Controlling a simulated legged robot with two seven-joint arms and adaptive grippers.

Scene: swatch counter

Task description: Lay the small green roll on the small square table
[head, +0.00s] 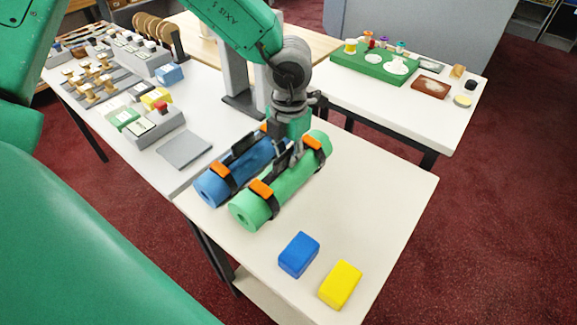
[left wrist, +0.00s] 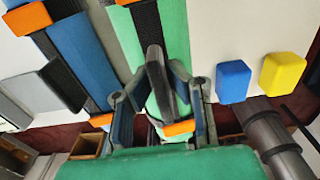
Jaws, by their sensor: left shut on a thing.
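The small green roll (head: 285,185) has black straps with orange tabs and lies beside a blue roll (head: 262,153) with similar straps. Both show over the near white table (head: 385,205), which has a square-looking top. My left gripper (head: 287,150) comes down from above and is shut on the green roll, by a dark strap part near its middle. In the left wrist view the fingers (left wrist: 160,90) close around that part of the green roll (left wrist: 172,30). I cannot tell whether the roll touches the tabletop. My right gripper is not in view.
A blue block (head: 299,255) and a yellow block (head: 340,285) stand at the table's near end. A grey pad (head: 184,150) lies on the long left table, with several boxes and spools beyond. Another table holds a green tray (head: 375,64). The near table's right side is clear.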

